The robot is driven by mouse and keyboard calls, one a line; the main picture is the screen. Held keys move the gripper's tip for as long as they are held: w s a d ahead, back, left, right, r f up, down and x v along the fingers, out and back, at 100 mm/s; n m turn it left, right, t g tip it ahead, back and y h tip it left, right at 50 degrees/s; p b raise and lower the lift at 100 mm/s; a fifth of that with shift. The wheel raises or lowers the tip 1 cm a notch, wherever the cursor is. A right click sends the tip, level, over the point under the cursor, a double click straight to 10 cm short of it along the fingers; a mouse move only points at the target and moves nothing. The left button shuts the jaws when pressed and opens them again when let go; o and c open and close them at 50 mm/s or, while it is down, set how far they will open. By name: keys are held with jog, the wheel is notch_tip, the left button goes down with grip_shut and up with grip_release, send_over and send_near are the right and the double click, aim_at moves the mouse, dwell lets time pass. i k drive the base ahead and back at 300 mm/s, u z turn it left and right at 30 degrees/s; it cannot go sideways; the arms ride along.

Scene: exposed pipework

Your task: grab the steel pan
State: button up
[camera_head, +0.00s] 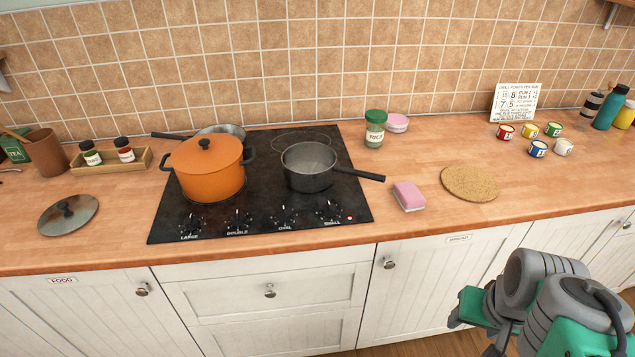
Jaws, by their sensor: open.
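A grey metal saucepan (309,181) sits upright on the right side of the black hob, with its dark handle pointing right past the hob's edge. A second, shallower grey metal pan (236,131) stands at the back left, partly hidden by an orange pot; its dark handle points left. I cannot tell from the picture which of the two is the steel pan. My arm shows at the lower right, in front of the cupboards and well away from both pans. My gripper's fingertips do not show.
The orange lidded pot (205,171) stands on the hob (265,215). A loose lid (68,215) lies left. Right of the saucepan are a pink sponge (408,196), a cork mat (469,183) and a green-lidded jar (375,129). The wooden counter's front strip is mostly clear.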

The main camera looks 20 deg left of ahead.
aim_at(308, 167)
jog(key=z, duration=0.05)
jog(key=k, duration=0.15)
jog(key=u, duration=1.05)
jog(key=i, duration=1)
jog(key=k, duration=0.5)
jog(key=u, duration=2.8)
jog(key=k, duration=0.65)
jog(key=z, duration=1.1)
